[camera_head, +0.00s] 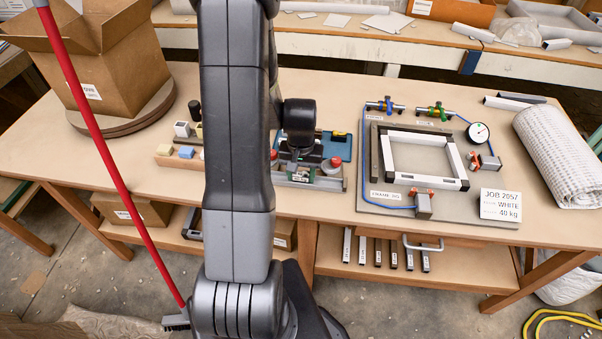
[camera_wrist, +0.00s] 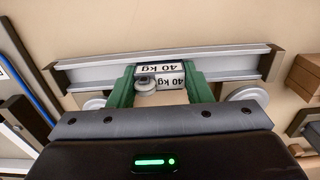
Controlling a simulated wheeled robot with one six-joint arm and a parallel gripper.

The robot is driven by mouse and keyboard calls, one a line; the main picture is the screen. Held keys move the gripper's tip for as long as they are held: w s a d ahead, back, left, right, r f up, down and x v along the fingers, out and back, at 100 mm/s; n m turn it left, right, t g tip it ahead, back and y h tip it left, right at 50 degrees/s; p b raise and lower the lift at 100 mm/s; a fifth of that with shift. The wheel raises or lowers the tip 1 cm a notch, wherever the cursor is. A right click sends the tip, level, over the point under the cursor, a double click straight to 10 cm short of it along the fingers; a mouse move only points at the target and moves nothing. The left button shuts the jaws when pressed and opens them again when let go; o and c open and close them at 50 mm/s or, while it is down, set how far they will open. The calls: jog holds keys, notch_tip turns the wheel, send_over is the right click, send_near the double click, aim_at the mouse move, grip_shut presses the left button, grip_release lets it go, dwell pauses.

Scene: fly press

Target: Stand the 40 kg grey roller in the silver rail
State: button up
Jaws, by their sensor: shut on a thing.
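My gripper (camera_head: 301,170) is over the middle of the table, low at the silver rail (camera_head: 328,184). In the wrist view its green fingers (camera_wrist: 160,90) are shut on a small grey roller (camera_wrist: 146,83) with a white 40 kg label. The silver rail (camera_wrist: 232,63) runs across behind the fingers, with a dark block at each end. Another 40 kg label shows just beyond the roller, seemingly on the rail. The roller looks in line with the rail's middle; whether its foot touches the rail is hidden.
Red-topped round parts (camera_head: 336,161) flank the gripper. A blue tray (camera_head: 342,146) lies behind. To the right is a white frame (camera_head: 432,179) on a grey board with clamps, gauge and a job card (camera_head: 500,205). Small blocks (camera_head: 187,152) and a cardboard box (camera_head: 120,65) stand left.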

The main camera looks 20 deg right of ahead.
jog(key=o, duration=1.2)
jog(key=shift+c, duration=0.2)
jog(key=shift+r, duration=0.1)
jog(key=shift+r+p, duration=2.35)
jog(key=shift+r, duration=1.1)
jog(key=shift+f, duration=0.1)
jog(key=shift+f+b, duration=2.4)
jog(key=shift+f, duration=1.1)
